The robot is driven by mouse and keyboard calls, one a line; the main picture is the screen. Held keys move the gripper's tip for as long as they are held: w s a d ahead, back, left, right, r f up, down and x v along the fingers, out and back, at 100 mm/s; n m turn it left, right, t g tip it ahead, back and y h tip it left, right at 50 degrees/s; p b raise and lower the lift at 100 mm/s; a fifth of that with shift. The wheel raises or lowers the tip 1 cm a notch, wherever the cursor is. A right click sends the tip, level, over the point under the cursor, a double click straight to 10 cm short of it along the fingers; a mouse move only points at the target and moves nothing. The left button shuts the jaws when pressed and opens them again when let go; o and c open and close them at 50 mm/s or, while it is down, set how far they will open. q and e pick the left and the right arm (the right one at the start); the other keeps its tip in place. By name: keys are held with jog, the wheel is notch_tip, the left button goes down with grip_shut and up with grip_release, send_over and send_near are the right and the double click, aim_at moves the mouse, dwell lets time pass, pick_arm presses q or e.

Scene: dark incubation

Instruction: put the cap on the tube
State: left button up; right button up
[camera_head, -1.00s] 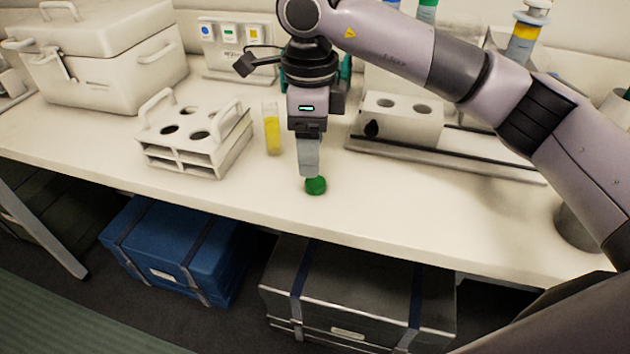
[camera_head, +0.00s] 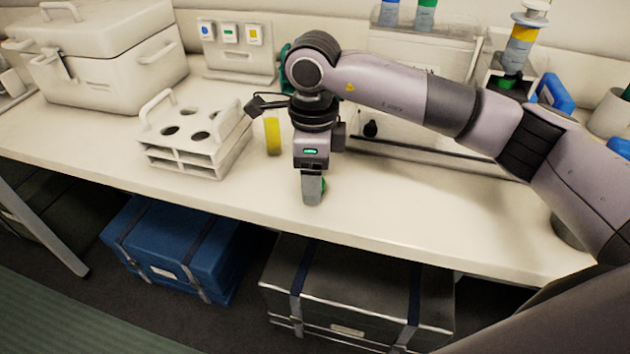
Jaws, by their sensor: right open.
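The tube (camera_head: 272,136) with yellow contents stands upright on the bench, to the left of my right gripper; its top is partly hidden by my arm. The green cap (camera_head: 323,184) lies on the bench, mostly hidden behind the fingers of my right gripper (camera_head: 312,196). The right gripper is open, pointing down, with its fingers low at the cap near the bench's front edge. I cannot tell whether the fingers touch the cap. My left gripper is not in view.
A white rack (camera_head: 190,150) with round holes stands left of the tube. A large white cooler box (camera_head: 105,62) is at the back left. Bottles and a blue item (camera_head: 553,93) are at the back right.

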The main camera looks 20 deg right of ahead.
jog(key=c, duration=1.1)
jog(key=shift+r, duration=0.1)
notch_tip(320, 180, up, 20)
jog(key=shift+p, duration=0.3)
